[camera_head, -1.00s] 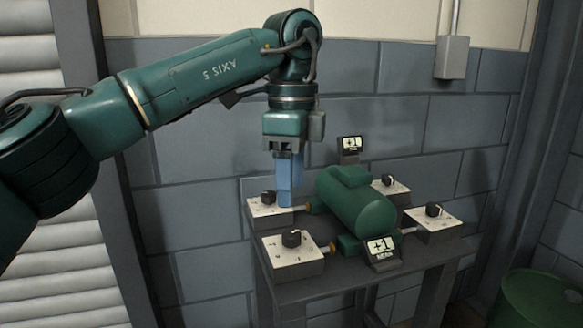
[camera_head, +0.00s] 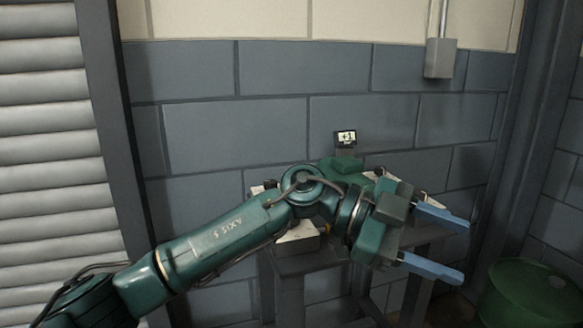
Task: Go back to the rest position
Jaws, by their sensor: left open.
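My left arm comes in from the lower left and reaches across the front of the table. My left gripper (camera_head: 436,243) is open and empty, with its two blue fingers spread apart and pointing right. It is in front of the table's right side, and I see nothing between the fingers. The green casing (camera_head: 341,165) is mostly hidden behind my arm; only its upper part shows. My right gripper is not in view.
The dark table (camera_head: 291,284) stands against the grey block wall. A small display (camera_head: 346,138) shows above the casing. A white dial box (camera_head: 297,240) is partly covered by my arm. A green drum (camera_head: 530,292) stands at the lower right.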

